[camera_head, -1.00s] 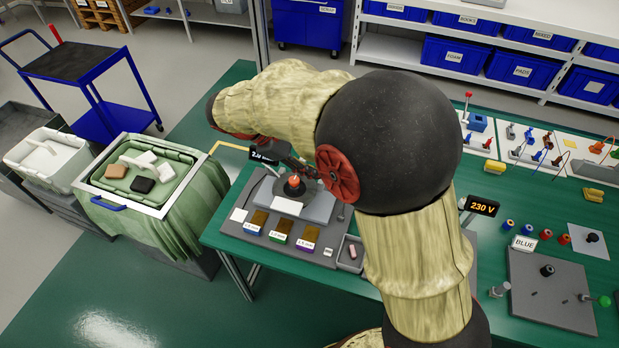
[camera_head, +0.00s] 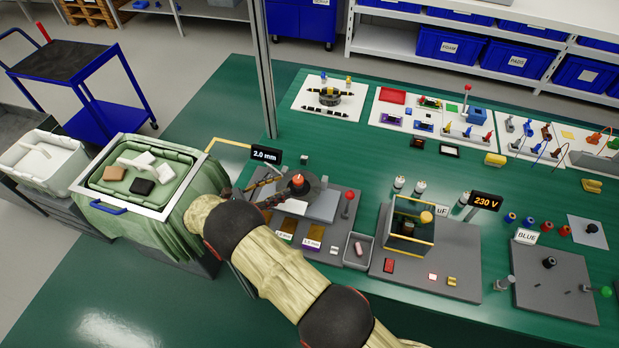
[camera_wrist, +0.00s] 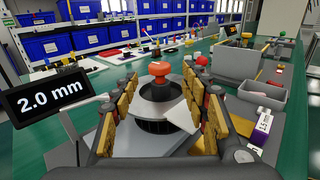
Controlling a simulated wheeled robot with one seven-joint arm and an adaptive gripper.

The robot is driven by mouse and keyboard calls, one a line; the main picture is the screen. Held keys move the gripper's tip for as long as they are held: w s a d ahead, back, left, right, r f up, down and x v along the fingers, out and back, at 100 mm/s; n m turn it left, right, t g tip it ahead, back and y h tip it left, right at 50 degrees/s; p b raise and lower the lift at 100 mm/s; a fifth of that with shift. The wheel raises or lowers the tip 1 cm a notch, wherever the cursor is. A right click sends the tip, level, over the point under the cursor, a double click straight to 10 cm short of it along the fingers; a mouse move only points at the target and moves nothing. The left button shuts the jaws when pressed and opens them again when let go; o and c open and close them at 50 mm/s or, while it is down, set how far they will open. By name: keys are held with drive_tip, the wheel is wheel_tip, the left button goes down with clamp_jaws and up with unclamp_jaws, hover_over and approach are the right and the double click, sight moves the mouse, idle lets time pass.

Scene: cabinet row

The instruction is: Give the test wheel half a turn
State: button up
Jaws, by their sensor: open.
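The test wheel looks to be the dark grey round disc (camera_head: 310,188) with an orange-red knob (camera_head: 297,179), on a grey plate at the left end of the bench. In the wrist view the knob (camera_wrist: 159,69) stands upright above the disc (camera_wrist: 150,110), centred ahead of my gripper (camera_wrist: 163,88). My gripper is open, its two yellow-padded fingers on either side of the wheel with space between. I cannot tell whether either finger touches it. A pale wedge-like piece (camera_wrist: 181,116) lies in front of the disc. In the head view my gripper (camera_head: 268,190) reaches in from the left.
A display reading 2.0 mm (camera_wrist: 48,97) stands close left of my gripper. A red-topped post (camera_head: 348,197), a grey tray (camera_head: 358,248) and a yellow-edged box (camera_head: 408,222) stand to the right. Labelled sample blocks lie in front of the wheel.

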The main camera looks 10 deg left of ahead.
sight(298, 179)
drive_tip(key=shift+a+f, duration=0.15)
drive_tip(key=shift+f, duration=0.15)
drive_tip(key=x, duration=0.7)
drive_tip(key=shift+w+d, duration=0.2)
drive_tip(key=shift+d, duration=0.1)
drive_tip(key=shift+c, duration=0.6)
drive_tip(key=c, duration=1)
